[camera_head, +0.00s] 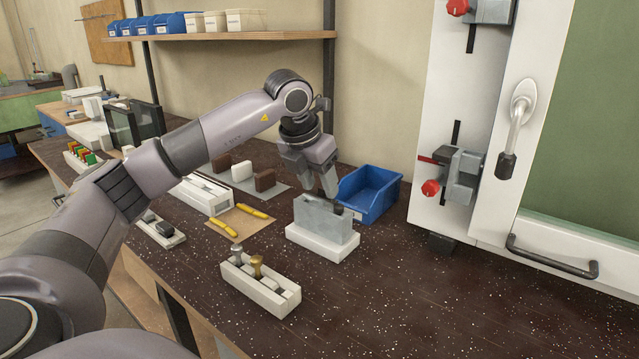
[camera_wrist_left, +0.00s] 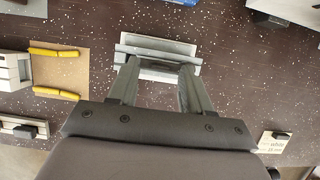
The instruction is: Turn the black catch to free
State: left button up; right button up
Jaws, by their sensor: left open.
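A grey clamp block (camera_head: 322,219) stands on a white base (camera_head: 318,243) on the dark speckled bench. A small black part, which looks like the catch (camera_head: 337,208), shows at the block's upper right, just under my fingertips. My left gripper (camera_head: 328,190) points down over the block. In the left wrist view its two fingers (camera_wrist_left: 156,76) are apart, one on each side of a dark strip on the grey block (camera_wrist_left: 158,50). I cannot tell whether the fingers touch the catch or which way it is turned. My right gripper is not in view.
A blue bin (camera_head: 369,195) stands close behind the block. A white holder with knobs (camera_head: 260,284) is in front, and a brown mat with yellow pieces (camera_head: 240,221) lies to the left. A white panel with red-knobbed clamps (camera_head: 462,172) rises at right. The bench's front right is clear.

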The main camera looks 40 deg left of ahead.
pick_arm(q)
jog(key=shift+w+f, duration=0.1)
jog(key=shift+f, duration=0.2)
jog(key=shift+c, duration=0.3)
grip_shut()
